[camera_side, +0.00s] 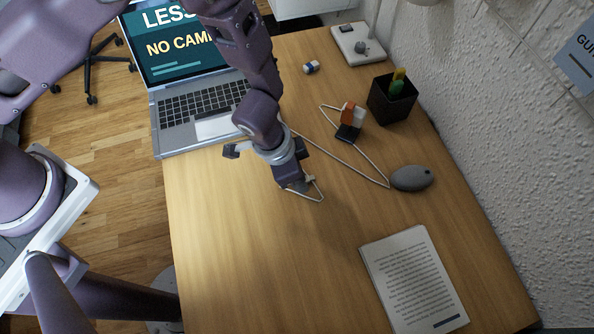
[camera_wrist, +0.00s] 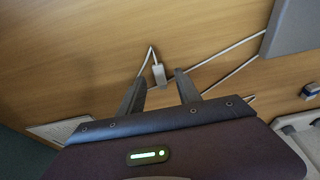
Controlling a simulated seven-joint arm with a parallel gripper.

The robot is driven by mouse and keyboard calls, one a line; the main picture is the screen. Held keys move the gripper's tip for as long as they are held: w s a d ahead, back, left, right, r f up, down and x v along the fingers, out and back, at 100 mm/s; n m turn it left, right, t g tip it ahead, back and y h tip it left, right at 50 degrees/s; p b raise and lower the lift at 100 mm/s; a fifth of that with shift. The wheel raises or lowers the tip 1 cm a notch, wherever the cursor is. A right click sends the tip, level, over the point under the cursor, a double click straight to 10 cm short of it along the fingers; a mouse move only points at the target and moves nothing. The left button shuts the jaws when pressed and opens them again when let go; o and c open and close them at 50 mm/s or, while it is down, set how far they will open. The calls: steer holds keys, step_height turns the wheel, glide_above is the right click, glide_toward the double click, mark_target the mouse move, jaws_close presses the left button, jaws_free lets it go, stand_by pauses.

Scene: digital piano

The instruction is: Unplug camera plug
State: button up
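A small pale plug (camera_wrist: 158,75) on a thin white cable (camera_wrist: 228,47) is between my fingertips in the wrist view, low over the wooden table. My gripper (camera_wrist: 160,76) is open, with a gap on both sides of the plug. In the side view my gripper (camera_side: 301,187) points down at the table in front of the laptop (camera_side: 203,105), and a loop of white cable (camera_side: 319,193) shows beside it. The fingers mostly hide the plug there. I cannot tell which device the plug belongs to. The laptop screen reads "NO CAM", partly covered by my arm.
White cable runs across the table near a grey mouse-like object (camera_side: 412,178) and an orange, white and black block item (camera_side: 351,118). A black pen cup (camera_side: 391,97), an eraser (camera_side: 311,67) and a white device (camera_side: 355,45) stand farther back. A printed page (camera_side: 414,281) lies at front right. The front left table is clear.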

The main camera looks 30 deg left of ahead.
steer(key=shift+v, duration=2.55)
steer(key=v, duration=0.7)
